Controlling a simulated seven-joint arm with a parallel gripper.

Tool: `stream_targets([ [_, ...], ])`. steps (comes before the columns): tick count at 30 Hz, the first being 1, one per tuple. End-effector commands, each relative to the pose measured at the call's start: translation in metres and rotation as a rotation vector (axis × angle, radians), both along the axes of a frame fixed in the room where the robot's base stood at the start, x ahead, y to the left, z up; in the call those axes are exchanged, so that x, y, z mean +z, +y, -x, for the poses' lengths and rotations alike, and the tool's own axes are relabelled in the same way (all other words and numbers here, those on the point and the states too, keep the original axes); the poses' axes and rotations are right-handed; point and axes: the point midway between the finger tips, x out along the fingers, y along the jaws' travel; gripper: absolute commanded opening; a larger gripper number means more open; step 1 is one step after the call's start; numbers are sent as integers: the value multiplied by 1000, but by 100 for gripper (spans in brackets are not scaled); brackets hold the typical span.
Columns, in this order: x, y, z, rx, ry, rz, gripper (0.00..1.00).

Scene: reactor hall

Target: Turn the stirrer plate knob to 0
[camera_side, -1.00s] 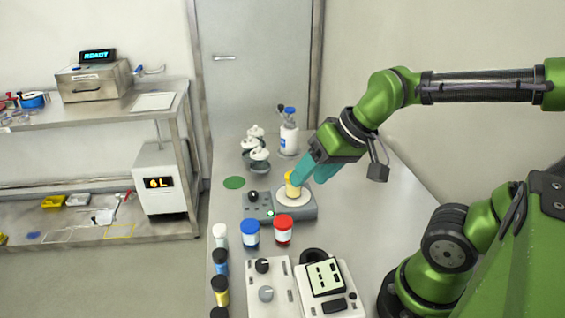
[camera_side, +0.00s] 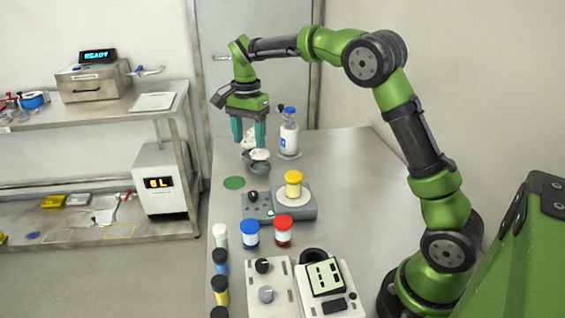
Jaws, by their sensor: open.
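The stirrer plate (camera_side: 305,212) is a grey box with a round pale top plate, on the middle of the steel table. Its control part is on the left, with a dark knob (camera_side: 253,196) standing up; I cannot read its setting. A yellow-lidded jar (camera_side: 293,184) stands upright on the round plate. My gripper (camera_side: 249,139) points down with its two teal fingers apart and empty. In the picture it is above and behind the stirrer plate, near the white-topped dark vessels (camera_side: 258,160), which its fingers partly hide.
A blue-capped bottle (camera_side: 289,135) stands right of my gripper. A green disc (camera_side: 234,183) lies left of the stirrer plate. A blue jar (camera_side: 251,234) and red jar (camera_side: 283,231) stand in front of it. Several vials line the left edge. The table's right side is clear.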

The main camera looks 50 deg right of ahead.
Motion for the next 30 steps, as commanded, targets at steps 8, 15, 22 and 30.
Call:
stream_targets([
  [8, -41, 0, 1, -3, 4, -1, 56],
  [15, -95, 0, 1, -1, 3, -1, 56],
  [22, -140, 1, 1, -1, 2, -3, 56],
  [30, -165, 1, 1, 0, -1, -1, 56],
])
